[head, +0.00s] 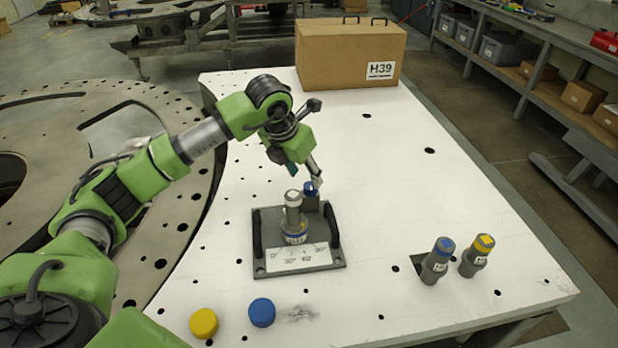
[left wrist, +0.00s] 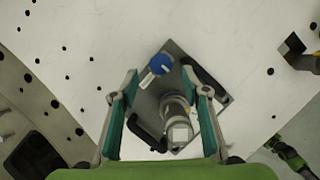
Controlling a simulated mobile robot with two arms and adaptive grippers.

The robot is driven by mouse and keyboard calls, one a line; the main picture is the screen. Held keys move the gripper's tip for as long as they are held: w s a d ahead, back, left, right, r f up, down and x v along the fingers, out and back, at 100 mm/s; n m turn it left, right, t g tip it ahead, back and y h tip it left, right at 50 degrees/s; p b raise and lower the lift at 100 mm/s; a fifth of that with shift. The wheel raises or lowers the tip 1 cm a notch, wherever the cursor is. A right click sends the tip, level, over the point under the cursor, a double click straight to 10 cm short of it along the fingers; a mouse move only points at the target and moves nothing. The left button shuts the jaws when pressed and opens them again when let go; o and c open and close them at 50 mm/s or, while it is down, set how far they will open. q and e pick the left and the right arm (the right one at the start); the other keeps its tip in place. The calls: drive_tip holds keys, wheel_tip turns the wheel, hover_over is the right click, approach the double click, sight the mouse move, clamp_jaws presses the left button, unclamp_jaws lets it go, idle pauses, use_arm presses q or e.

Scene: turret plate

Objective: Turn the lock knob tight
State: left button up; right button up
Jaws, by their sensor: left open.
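A grey turret plate (head: 262,262) lies on the white table, with a 0° to 90° scale on its front edge and a black handle on each side. A grey cylinder (head: 293,215) stands upright in its middle. Behind the cylinder is the blue lock knob (head: 310,188), which also shows in the left wrist view (left wrist: 160,64). My left gripper (head: 304,172) hangs over the rear of the plate, close to the knob. In the left wrist view its fingers (left wrist: 160,76) are wide apart, with the knob between and beyond their tips. I cannot see contact.
Two grey cylinders stand at the right, one blue-topped (head: 438,260) and one yellow-topped (head: 477,255). A yellow cap (head: 204,323) and a blue cap (head: 262,312) lie at the front. A cardboard box (head: 345,58) stands at the back. The table's right middle is clear.

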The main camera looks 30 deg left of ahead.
sight(310, 185)
use_arm(q)
drive_tip(key=shift+p+x, duration=0.55)
drive_tip(key=shift+x, duration=2)
drive_tip(key=c, duration=1.1)
